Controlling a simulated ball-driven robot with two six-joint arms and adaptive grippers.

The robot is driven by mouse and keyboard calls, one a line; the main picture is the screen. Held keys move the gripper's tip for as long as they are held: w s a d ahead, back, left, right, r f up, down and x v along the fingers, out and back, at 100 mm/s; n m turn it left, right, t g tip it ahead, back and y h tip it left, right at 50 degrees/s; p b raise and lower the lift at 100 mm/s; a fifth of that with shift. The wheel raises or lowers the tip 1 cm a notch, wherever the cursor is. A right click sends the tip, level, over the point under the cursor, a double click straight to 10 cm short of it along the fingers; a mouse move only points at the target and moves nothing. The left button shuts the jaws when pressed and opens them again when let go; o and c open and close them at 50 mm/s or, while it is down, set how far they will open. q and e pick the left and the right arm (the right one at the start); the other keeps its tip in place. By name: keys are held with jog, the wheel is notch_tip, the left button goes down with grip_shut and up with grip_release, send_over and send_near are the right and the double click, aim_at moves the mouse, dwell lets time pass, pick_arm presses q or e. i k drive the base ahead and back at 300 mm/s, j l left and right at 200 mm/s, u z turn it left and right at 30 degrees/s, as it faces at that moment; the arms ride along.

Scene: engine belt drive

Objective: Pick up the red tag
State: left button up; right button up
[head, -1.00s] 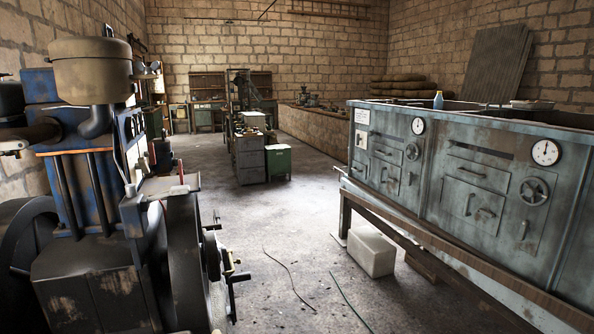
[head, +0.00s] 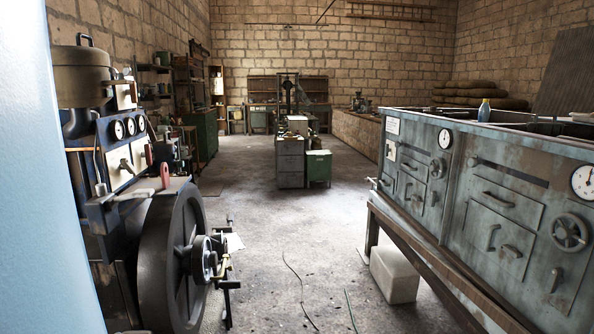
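I cannot make out a red tag for certain. Two small red pieces show on the engine at the left in the head view. One red upright piece (head: 164,175) stands at the edge of the engine's top, above the big dark flywheel (head: 172,262). Another red piece (head: 149,154) is just behind it, by the gauge panel. They look like handles, but they are too small to tell. Neither of my grippers is in view.
A grey-green test bench (head: 470,200) runs along the right, with a white box (head: 394,275) below it. A small green cabinet (head: 319,167) stands mid-room. The floor between is open, with thin cables. A smooth pale blue surface hides the left edge.

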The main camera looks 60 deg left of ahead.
aim_at(165, 168)
jog(key=i+u, duration=0.9)
jog(key=u, duration=0.15)
